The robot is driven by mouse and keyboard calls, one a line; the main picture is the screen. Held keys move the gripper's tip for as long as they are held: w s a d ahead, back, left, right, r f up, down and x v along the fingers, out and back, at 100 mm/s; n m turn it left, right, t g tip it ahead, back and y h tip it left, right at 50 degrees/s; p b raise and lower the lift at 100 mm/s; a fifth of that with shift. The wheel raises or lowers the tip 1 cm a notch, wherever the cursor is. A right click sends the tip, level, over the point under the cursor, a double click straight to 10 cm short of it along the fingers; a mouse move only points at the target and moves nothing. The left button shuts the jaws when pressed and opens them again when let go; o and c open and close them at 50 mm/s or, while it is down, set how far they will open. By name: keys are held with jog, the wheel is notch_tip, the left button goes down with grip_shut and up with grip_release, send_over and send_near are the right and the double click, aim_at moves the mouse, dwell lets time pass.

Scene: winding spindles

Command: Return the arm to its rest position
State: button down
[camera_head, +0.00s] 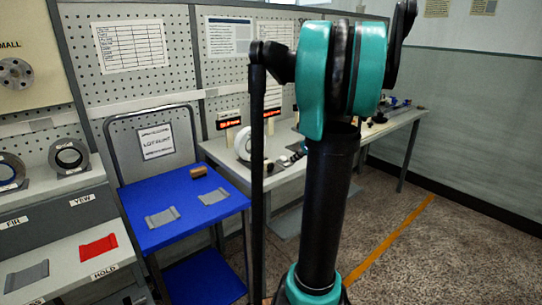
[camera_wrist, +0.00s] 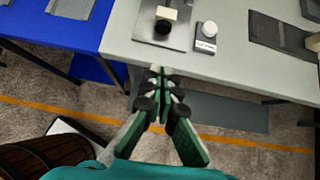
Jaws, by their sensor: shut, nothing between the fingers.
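My arm (camera_head: 342,75), teal and black, rises in the middle of the head view and folds at the top. My gripper is not clearly seen there. In the wrist view my gripper (camera_wrist: 158,72) is shut, with its green and black fingers together and empty. It hangs in the air over the gap at the front edge of a grey table (camera_wrist: 158,55), not touching anything that I can see.
A blue cart (camera_head: 195,225) with grey pads and a brown block (camera_head: 199,171) stands left of my arm. A grey bench (camera_head: 60,225) with a red pad (camera_head: 98,248) is further left. A long table (camera_head: 400,118) runs behind. Floor (camera_head: 440,230) at right is clear.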

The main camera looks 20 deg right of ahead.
jog(key=s+a+f+n+g+h, duration=0.1)
jog(key=s+a+f+n+g, duration=0.1)
jog(key=s+a+f+n, duration=0.35)
jog(key=s+a+f+n+g, duration=0.1)
jog(key=s+a+f+n, duration=0.2)
jog(key=s+a+n, duration=0.6)
jog(key=s+a+f+n+h, duration=0.1)
jog(key=s+a+f+n, duration=0.1)
jog(key=s+n, duration=0.3)
jog(key=s+a+f+n+g+h, duration=0.1)
jog(key=s+a+f+n, duration=0.2)
jog(key=n, duration=0.9)
jog(key=s+f, duration=0.2)
jog(key=s, duration=0.1)
